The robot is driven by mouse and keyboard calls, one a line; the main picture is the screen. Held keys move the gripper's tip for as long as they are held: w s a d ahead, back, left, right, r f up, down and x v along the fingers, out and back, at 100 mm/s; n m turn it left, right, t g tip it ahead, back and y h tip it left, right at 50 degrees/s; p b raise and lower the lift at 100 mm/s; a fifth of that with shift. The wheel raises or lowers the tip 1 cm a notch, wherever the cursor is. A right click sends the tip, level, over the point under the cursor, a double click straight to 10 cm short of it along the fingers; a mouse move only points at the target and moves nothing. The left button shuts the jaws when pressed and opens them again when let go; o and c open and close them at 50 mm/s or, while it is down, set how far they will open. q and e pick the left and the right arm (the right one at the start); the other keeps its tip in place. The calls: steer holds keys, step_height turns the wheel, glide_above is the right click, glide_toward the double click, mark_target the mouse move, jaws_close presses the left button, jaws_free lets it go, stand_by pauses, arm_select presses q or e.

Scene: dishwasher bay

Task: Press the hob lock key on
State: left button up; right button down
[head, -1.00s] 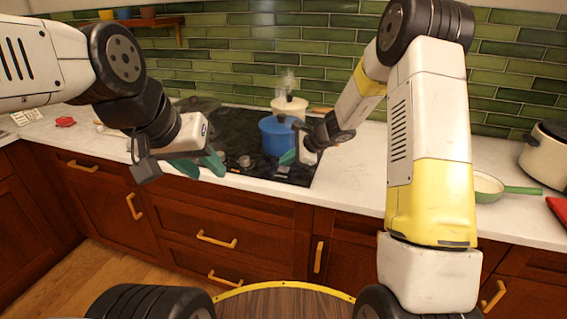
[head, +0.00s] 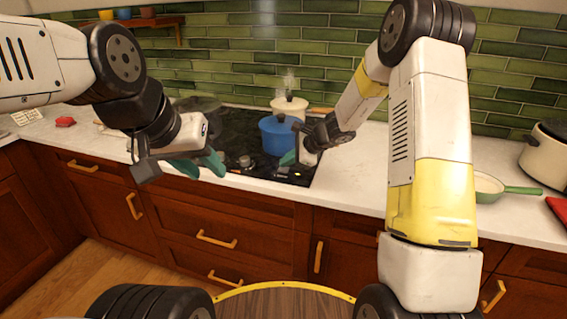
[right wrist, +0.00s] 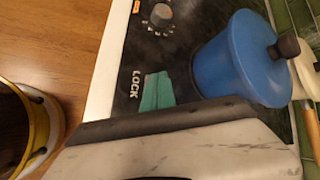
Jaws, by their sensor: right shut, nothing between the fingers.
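The black glass hob (head: 232,128) is set in the white counter. In the right wrist view the white word LOCK (right wrist: 134,85) is printed near the hob's front edge. The teal fingertips of my right gripper (right wrist: 157,92) are shut and empty right beside that word. They cover the spot next to it, so I cannot see the lock key or tell whether they touch it. In the head view my right gripper (head: 288,158) is low over the hob's front right corner. My left gripper (head: 198,165) is open and empty in front of the hob's front left edge.
A blue pot (head: 277,138) stands close beside my right gripper, with a steaming cream pot (head: 290,105) behind it. A control knob (right wrist: 160,14) and a small orange mark show along the hob front. A green-handled pan (head: 487,185) and a white cooker (head: 546,155) stand at right.

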mark_target(286, 170)
steer(key=shift+r, duration=0.2)
steer(key=shift+r, duration=3)
steer(key=s+d+r+n+h, duration=0.1)
steer(key=s+d+r+n, duration=0.3)
steer(key=s+r+n, duration=0.7)
steer(key=s+d+r+n+h, duration=0.1)
steer(key=s+d, duration=0.3)
steer(key=s, duration=0.7)
steer(key=s+d+r+n+h, duration=0.2)
steer(key=s+d+n+h, duration=0.1)
steer(key=s, duration=0.9)
steer(key=shift+s+d+n+t, duration=0.25)
steer(key=shift+d+n+t, duration=0.15)
steer(key=shift+d+n, duration=0.45)
steer(key=shift+r, duration=0.15)
